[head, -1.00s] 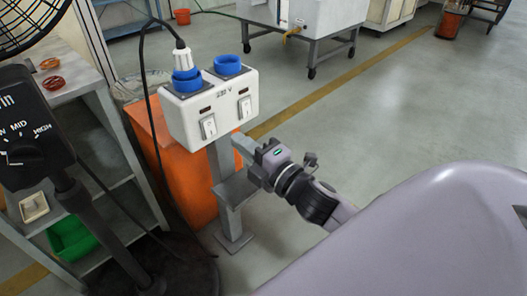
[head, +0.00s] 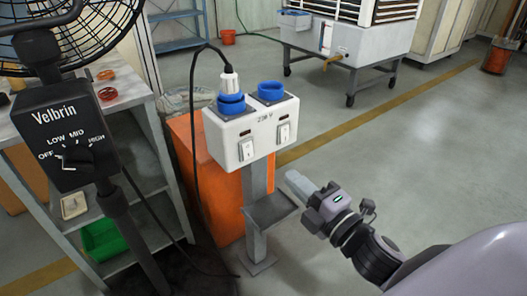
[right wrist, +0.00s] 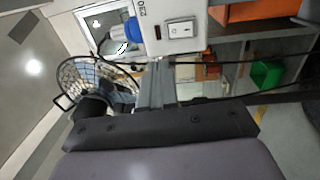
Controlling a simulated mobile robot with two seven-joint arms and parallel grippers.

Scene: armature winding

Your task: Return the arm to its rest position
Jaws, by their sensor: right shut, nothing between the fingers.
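My right gripper (head: 296,184) is in the head view, just right of the post under the white socket box. Its grey fingers are shut and empty, pointing up and left, apart from the box. In the right wrist view its fingers (right wrist: 156,85) also show closed together. The white socket box (head: 243,147) has two blue sockets and two switches; a white plug (head: 230,84) sits in the left socket. Part of the box also shows at the top of the right wrist view (right wrist: 160,12). My left gripper is not in view.
A fan with a black control panel (head: 72,135) stands at the left, beside a shelf holding a green bin (head: 104,240). A black cable (head: 194,130) hangs from the plug. An orange cabinet (head: 213,190) stands behind the post. Open floor (head: 390,130) lies to the right.

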